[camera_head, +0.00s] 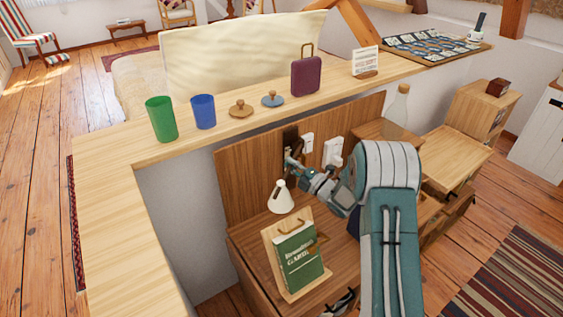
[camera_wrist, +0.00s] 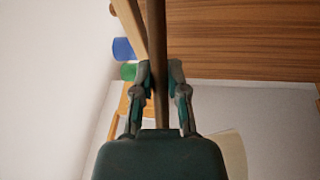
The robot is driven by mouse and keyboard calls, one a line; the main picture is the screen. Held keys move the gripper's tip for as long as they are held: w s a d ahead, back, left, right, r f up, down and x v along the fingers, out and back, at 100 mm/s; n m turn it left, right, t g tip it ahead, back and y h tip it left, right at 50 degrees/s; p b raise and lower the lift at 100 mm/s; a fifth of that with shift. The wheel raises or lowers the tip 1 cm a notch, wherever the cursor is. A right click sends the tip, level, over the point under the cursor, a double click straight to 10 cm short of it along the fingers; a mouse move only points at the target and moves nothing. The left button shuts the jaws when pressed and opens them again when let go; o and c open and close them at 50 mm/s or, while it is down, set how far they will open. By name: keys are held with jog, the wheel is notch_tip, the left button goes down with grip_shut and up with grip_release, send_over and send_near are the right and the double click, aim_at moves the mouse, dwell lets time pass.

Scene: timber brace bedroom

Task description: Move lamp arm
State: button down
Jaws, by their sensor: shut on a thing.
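The lamp shows in the head view as a white cone shade (camera_head: 281,198) hanging in front of a wooden wall panel, above the desk surface. My gripper (camera_head: 292,160) is just above the shade, close to the panel. In the wrist view my gripper (camera_wrist: 160,82) is shut on a brown rod, the lamp arm (camera_wrist: 157,35), which runs between the two fingers. In the head view the lamp arm is mostly hidden by my gripper. A dark bracket-like piece (camera_head: 290,136) is on the panel behind my gripper.
A green book (camera_head: 298,256) on a wooden stand is below the shade. White wall switches (camera_head: 333,151) are right of my gripper. On the ledge above stand a green cup (camera_head: 161,119), a blue cup (camera_head: 203,111), two lids and a purple case (camera_head: 305,75). A bottle (camera_head: 398,108) is right.

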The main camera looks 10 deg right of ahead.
jog(key=shift+s+d+r+n+g+y, duration=0.1)
jog(key=shift+s+d+n+g+y, duration=0.1)
jog(key=shift+d+n+g+y, duration=0.7)
jog(key=shift+s+d+n+g+y, duration=0.15)
jog(key=shift+d+n+g+y, duration=0.55)
jog(key=shift+g, duration=0.4)
jog(key=shift+s+d+r+n+g+y, duration=0.1)
jog(key=shift+s+d+n+g+y, duration=0.1)
jog(key=shift+d+n+g+y, duration=0.7)
jog(key=shift+a, duration=0.1)
jog(key=c, duration=0.6)
grip_release()
jog(key=shift+c, duration=0.2)
jog(key=shift+f, duration=0.1)
jog(key=shift+g, duration=0.3)
jog(key=v, duration=1.2)
jog(key=shift+f, duration=0.15)
